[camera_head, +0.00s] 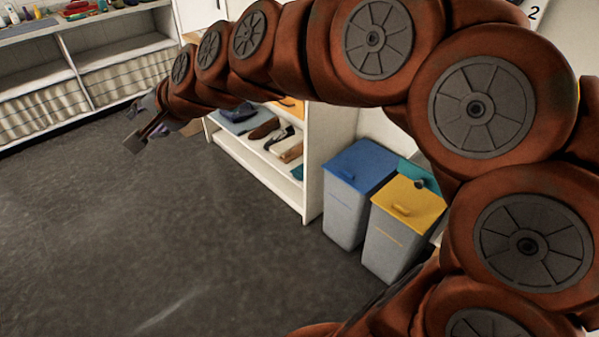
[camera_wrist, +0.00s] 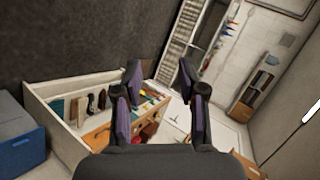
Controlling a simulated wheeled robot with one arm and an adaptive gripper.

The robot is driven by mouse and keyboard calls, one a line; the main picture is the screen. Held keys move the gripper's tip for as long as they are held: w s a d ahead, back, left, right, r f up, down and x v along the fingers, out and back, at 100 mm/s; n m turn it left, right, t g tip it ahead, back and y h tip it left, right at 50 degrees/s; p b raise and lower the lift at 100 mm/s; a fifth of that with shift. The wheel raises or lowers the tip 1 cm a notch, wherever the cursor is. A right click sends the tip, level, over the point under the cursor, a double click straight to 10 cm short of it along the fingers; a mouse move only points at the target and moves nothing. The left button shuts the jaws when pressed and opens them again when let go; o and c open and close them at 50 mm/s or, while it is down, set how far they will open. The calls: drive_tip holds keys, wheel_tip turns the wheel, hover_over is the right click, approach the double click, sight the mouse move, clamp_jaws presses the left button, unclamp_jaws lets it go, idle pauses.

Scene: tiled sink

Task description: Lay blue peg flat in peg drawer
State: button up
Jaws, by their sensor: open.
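My gripper (camera_head: 146,126) is at the end of my extended arm, above the dark floor at the left of the head view. In the wrist view its two dark purple fingers (camera_wrist: 159,82) stand apart, and I see nothing held between them. I cannot pick out a blue peg in either view. I cannot make out a peg drawer in either view.
A low white shelf unit (camera_head: 304,170) holding shoes stands behind my arm. Bins with blue (camera_head: 362,160) and yellow (camera_head: 408,203) lids stand right of it. A long shelf (camera_head: 75,62) with small colourful items runs along the upper left. The floor (camera_head: 150,230) is clear.

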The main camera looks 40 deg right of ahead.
drive_tip(key=s+d+f+n+g+h, duration=0.1)
drive_tip(key=s+f+n+g, duration=0.2)
drive_tip(key=s+f, duration=0.2)
drive_tip(key=s+d+f+n+g+h, duration=0.1)
drive_tip(key=s+f, duration=0.4)
drive_tip(key=s, duration=0.7)
drive_tip(key=s+d+f+n+g+h, duration=0.1)
drive_tip(key=s+f+n+g, duration=0.3)
drive_tip(key=s, duration=0.4)
drive_tip(key=shift+s+d+f+n+g, duration=0.4)
drive_tip(key=shift+d+f+g, duration=0.3)
drive_tip(key=shift+f, duration=0.25)
drive_tip(key=shift+o, duration=0.5)
drive_tip(key=s+d+f+n+g+h, duration=0.1)
drive_tip(key=s+d+f+g+h, duration=0.1)
drive_tip(key=s, duration=0.6)
drive_tip(key=shift+d, duration=0.85)
drive_tip(key=shift+s+d+n+g, duration=0.2)
drive_tip(key=shift+s+n+g, duration=0.1)
drive_tip(key=shift+s, duration=0.1)
drive_tip(key=shift+d, duration=0.1)
